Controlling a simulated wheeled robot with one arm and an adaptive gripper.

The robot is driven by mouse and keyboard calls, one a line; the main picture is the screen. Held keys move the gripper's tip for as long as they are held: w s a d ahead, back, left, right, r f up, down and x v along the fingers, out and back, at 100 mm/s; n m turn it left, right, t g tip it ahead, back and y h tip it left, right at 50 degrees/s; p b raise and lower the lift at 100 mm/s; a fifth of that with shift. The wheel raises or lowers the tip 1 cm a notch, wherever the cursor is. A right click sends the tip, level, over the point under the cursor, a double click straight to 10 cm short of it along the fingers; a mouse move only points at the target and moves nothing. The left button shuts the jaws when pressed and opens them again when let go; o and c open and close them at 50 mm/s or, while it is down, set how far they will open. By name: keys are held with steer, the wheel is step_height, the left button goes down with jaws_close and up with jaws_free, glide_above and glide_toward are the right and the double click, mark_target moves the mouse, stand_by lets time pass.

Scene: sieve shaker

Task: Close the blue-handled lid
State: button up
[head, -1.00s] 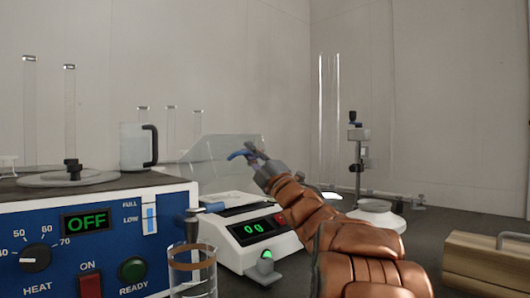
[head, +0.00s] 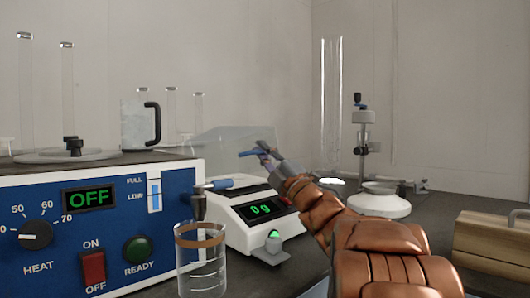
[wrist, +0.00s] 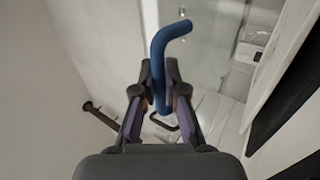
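The clear lid (head: 228,142) stands raised behind and above the white balance (head: 238,222), whose display reads 0 g. Its blue handle (head: 250,154) juts from the lid's right side. My gripper (head: 266,151) is at the handle. In the wrist view the bent blue handle (wrist: 165,45) passes between the fingertips (wrist: 160,75), which appear closed on it. The clear lid is hard to make out in the wrist view.
A blue heater panel (head: 110,235) with knob and buttons stands at left. A glass beaker (head: 203,268) is in front of the balance. Glass tubes and a mug (head: 137,125) stand behind. A stand with a white base (head: 378,205) and a wooden block (head: 497,243) are at right.

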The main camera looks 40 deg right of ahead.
steer(key=shift+o, duration=1)
steer(key=v, duration=1.2)
